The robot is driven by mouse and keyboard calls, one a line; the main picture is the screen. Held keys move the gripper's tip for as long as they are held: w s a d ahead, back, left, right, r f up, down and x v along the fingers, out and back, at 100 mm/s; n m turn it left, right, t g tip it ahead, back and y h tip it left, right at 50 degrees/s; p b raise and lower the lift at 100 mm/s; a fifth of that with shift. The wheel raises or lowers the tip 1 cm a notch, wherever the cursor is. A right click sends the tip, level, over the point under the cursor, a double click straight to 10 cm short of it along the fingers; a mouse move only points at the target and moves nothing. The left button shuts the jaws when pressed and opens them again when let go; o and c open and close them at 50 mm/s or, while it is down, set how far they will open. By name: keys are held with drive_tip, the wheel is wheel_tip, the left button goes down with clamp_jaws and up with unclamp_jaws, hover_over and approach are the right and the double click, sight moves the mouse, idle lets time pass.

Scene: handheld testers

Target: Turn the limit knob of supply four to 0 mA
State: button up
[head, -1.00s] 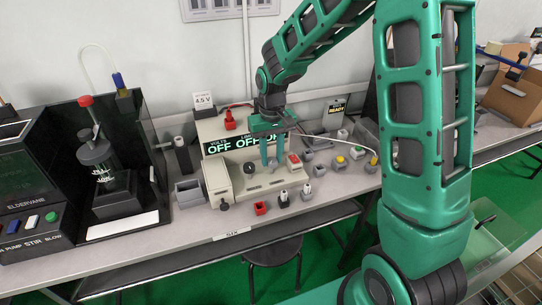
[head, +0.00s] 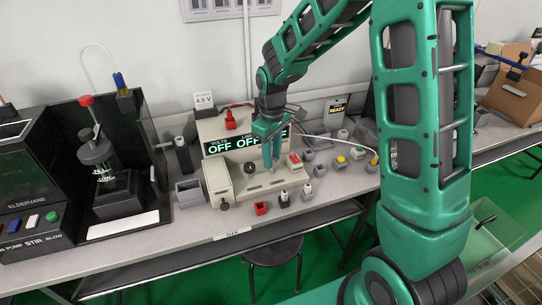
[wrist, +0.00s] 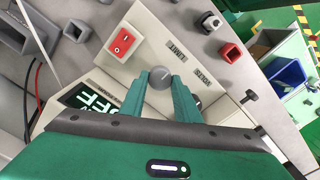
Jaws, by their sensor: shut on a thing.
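The cream power supply (head: 218,178) stands on the bench, its dark display (head: 245,139) reading OFF in green. My gripper (head: 270,163) reaches down from above onto its sloped front panel. In the wrist view, my gripper (wrist: 161,84) is shut on the round grey limit knob (wrist: 161,75), one finger on each side. A light mark shows on the knob, and the word LIMIT is printed beside it. The red rocker switch (wrist: 122,42) is on one side of it. The other dark knob (head: 249,168), by the VOLTS label, is partly hidden behind a finger in the wrist view.
A card reading 4.5 V (head: 204,101) stands behind the supply. Several small blocks with buttons and plugs, including a red one (head: 261,208), lie in front and to the right. A black stirrer stand (head: 118,190) is at the left.

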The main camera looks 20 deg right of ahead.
drive_tip(key=shift+w+r, duration=0.1)
drive_tip(key=shift+w, duration=0.1)
drive_tip(key=o, duration=1)
drive_tip(key=shift+s, duration=0.1)
drive_tip(key=shift+o, duration=0.2)
wheel_tip(320, 180, up, 11)
drive_tip(key=shift+f, duration=0.2)
